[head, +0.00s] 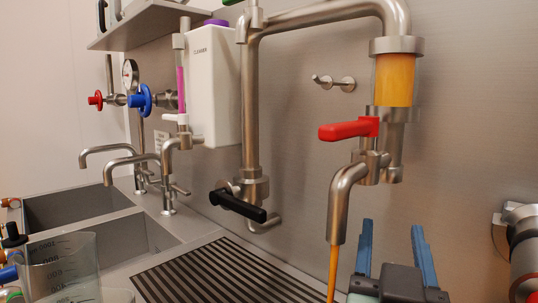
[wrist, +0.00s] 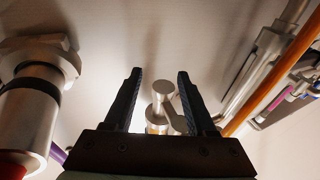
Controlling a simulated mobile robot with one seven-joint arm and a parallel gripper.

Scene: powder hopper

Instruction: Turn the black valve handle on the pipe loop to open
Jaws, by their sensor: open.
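The black valve handle (head: 238,205) sits low on the steel pipe loop (head: 251,110) in the head view. It slants down to the right, out from the valve body. My gripper (head: 392,226) is at the lower right of the head view, well to the right of the handle, with its blue fingers pointing up and apart. In the wrist view my gripper (wrist: 160,72) is open, with nothing held. A steel wall peg (wrist: 161,90) shows beyond the gap between the fingers. I cannot make out the black handle in the wrist view.
A red handle (head: 348,130) and a spout (head: 343,205) pouring an orange stream (head: 333,270) stand between my gripper and the black handle. The stream also crosses the wrist view (wrist: 270,85). A slatted drain (head: 225,272) lies below. A graduated beaker (head: 60,265) stands at lower left.

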